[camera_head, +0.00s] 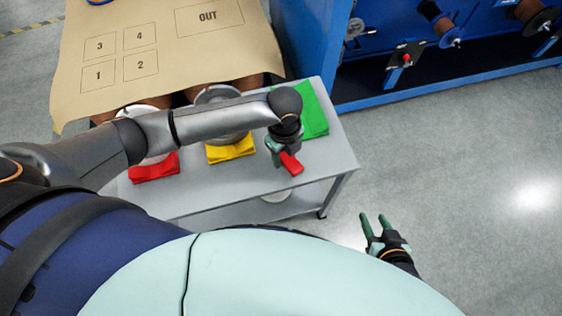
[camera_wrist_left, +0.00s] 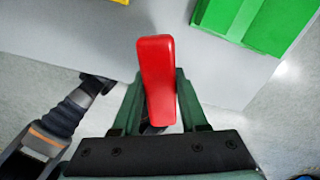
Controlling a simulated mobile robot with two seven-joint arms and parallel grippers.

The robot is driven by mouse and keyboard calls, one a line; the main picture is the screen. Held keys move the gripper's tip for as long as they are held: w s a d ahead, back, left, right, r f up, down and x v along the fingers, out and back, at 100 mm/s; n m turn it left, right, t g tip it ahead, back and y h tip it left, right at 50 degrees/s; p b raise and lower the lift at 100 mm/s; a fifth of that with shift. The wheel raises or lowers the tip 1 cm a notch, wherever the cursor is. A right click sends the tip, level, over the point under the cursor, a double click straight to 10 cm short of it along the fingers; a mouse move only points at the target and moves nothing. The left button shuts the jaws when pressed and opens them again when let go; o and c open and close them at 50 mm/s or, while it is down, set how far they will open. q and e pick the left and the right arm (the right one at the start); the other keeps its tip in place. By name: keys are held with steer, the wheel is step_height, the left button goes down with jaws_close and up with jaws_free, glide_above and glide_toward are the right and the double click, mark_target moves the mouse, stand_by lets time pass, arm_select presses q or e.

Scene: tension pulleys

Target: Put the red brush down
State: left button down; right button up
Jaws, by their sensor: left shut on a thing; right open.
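The red brush (camera_head: 291,163) is in my left gripper (camera_head: 278,149), over the front right part of the grey table (camera_head: 240,185). In the left wrist view the red brush (camera_wrist_left: 157,70) stands out between the green fingers of my left gripper (camera_wrist_left: 160,95), which is shut on it. Only its red part shows clearly; its lower part is hidden between the fingers. I cannot tell whether the brush touches the table. My right gripper (camera_head: 374,224) is open and empty, over the floor to the right of the table.
A red cloth (camera_head: 154,168), a yellow cloth (camera_head: 231,149) and a green cloth (camera_head: 314,112) lie on the table. Brown paper (camera_head: 160,85) with numbered squares lies beyond it. A blue rack (camera_head: 440,88) with spools stands at the back right. The table's front right corner is bare.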

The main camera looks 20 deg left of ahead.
mark_target(281, 169)
arm_select(q)
steer(key=shift+s+a+f, duration=0.2)
steer(key=shift+s+f, duration=0.05)
steer(key=shift+f, duration=0.1)
step_height(281, 169, down, 3)
steer(key=shift+s+a+r+b, duration=0.1)
steer(key=shift+r+b, duration=0.1)
steer(key=shift+b, duration=0.15)
steer(key=shift+f, duration=0.35)
arm_select(e)
steer(key=shift+w+a, duration=0.15)
steer(key=shift+a, duration=0.15)
arm_select(q)
steer(key=shift+f, duration=0.1)
